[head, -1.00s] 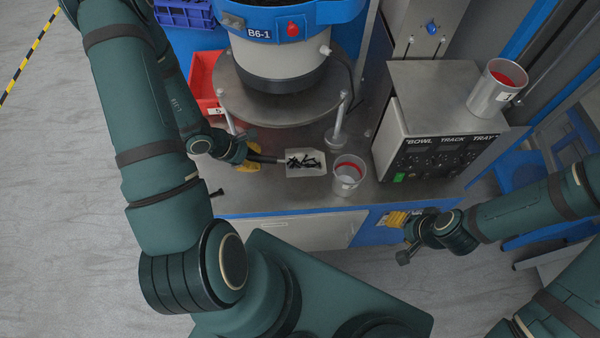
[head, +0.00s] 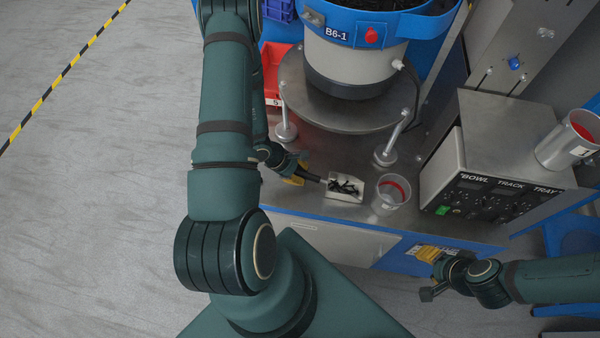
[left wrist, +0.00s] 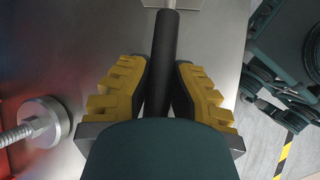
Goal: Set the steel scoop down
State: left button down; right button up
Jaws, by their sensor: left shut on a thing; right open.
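The steel scoop (head: 345,196) has a shallow pale metal pan with several small black parts in it. It is low over or on the steel bench top, just left of a clear cup with a red band (head: 391,193); I cannot tell if it touches the bench. My left gripper (head: 302,175) is shut on the scoop's black handle. In the left wrist view the yellow-padded fingers (left wrist: 158,90) flank the handle (left wrist: 165,45), and only the pan's near edge shows at the top. My right gripper (head: 429,275) is open and empty, in front of the bench at the right.
The bowl feeder B6-1 (head: 352,60) stands on a round steel plate behind the scoop. A red bin (head: 284,78) is behind the left arm. Bench supports stand close by.

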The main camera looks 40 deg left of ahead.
pick_arm(q)
jog(key=c, duration=1)
grip_release()
jog(key=shift+c, duration=0.2)
